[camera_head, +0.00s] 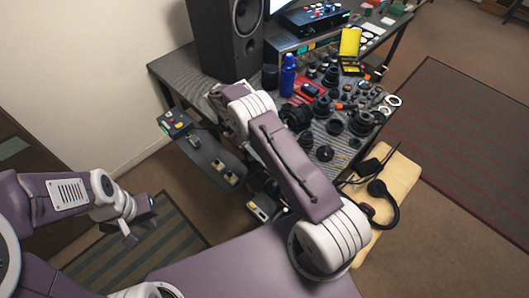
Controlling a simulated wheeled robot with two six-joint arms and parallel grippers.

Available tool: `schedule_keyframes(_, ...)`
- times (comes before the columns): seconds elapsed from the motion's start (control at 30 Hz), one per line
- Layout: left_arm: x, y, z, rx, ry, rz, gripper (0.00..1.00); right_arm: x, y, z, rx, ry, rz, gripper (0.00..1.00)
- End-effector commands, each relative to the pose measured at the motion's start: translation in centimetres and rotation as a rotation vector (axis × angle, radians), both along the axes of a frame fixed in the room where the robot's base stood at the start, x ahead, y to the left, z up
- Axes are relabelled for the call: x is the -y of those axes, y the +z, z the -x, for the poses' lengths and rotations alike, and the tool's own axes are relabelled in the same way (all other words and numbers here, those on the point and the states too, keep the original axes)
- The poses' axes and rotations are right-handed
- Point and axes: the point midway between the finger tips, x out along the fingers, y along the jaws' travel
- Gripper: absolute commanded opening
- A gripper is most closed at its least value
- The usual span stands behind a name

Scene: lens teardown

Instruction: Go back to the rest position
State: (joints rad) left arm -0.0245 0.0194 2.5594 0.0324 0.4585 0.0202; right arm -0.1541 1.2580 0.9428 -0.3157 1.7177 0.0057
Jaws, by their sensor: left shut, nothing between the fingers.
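My left gripper (132,236) hangs at the left, over the floor and near the striped mat. It is shut with nothing in it, well clear of the workbench (180,65). My right arm (290,165) comes up from the lower middle and reaches toward the bench's near left edge. Its white elbow part lies in front of the bench edge. The right gripper cannot be made out behind the arm.
The bench holds several black lens parts (333,127), a blue bottle (288,75), a yellow case (349,46) and a black speaker (225,40). A dark headset (385,205) lies on a tan surface (395,185).

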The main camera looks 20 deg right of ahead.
Motion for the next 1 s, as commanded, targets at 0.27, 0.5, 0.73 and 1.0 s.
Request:
schedule_keyframes(0.27, 0.0, -0.1, 0.0, -0.001, 0.000, 0.000, 0.00, 0.0, -0.1, 0.0, 0.000, 0.000, 0.000, 0.44)
schedule_keyframes(0.5, 0.0, -0.1, 0.0, 0.000, 0.000, 0.000, 0.00, 0.2, 0.7, -0.5, 0.021, -0.007, -0.003, 0.44)
schedule_keyframes(0.73, 0.0, -0.1, 0.0, 0.000, 0.000, 0.000, 0.00, 1.2, 11.0, -0.7, 0.185, -0.057, -0.049, 0.44)
schedule_keyframes(1.0, 0.0, -0.1, 0.0, 0.000, 0.000, 0.000, 0.00, 0.1, 14.4, 7.6, 0.465, -0.119, -0.243, 0.44)
